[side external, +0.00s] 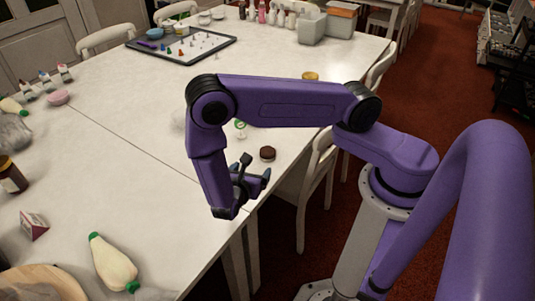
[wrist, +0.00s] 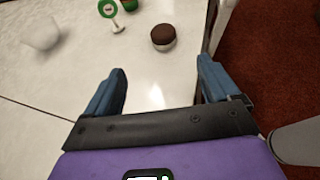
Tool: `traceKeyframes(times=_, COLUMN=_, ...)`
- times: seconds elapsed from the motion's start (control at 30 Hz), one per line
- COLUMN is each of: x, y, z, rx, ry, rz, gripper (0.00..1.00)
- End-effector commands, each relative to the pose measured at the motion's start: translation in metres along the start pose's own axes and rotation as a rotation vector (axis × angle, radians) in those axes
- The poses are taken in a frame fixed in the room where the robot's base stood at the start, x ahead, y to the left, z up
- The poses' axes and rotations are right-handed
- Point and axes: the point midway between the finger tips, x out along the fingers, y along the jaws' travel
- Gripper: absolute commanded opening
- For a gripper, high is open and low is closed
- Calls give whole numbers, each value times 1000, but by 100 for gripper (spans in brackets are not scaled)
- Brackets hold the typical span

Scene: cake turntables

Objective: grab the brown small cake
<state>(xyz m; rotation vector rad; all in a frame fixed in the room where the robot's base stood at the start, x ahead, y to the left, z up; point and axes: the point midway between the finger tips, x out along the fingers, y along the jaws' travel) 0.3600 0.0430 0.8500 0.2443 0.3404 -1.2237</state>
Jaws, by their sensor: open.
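The small brown cake (side external: 267,153), round with a dark brown top and a paler lower side, stands on the white table near its right edge. In the wrist view the cake (wrist: 163,36) is ahead of the fingers, between their lines and nearer the right one. My gripper (wrist: 155,85) is open and empty, its two blue fingers wide apart. In the side view my gripper (side external: 255,172) is near the table edge, close to the cake but apart from it.
A small green-and-white round sign on a stand (wrist: 111,14) is left of the cake, with a green item (wrist: 130,5) behind it. A blurred white object (wrist: 41,31) lies farther left. The table edge and a white chair (side external: 318,180) are right of the cake. A bottle (side external: 113,263) lies at front left.

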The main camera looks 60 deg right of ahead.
Motion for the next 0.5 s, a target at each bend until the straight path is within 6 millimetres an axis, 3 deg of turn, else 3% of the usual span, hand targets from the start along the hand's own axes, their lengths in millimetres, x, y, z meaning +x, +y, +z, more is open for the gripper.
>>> traceKeyframes(times=0.5, x=89, y=-2, z=0, rx=0, ry=-1, rz=-6, gripper=89)
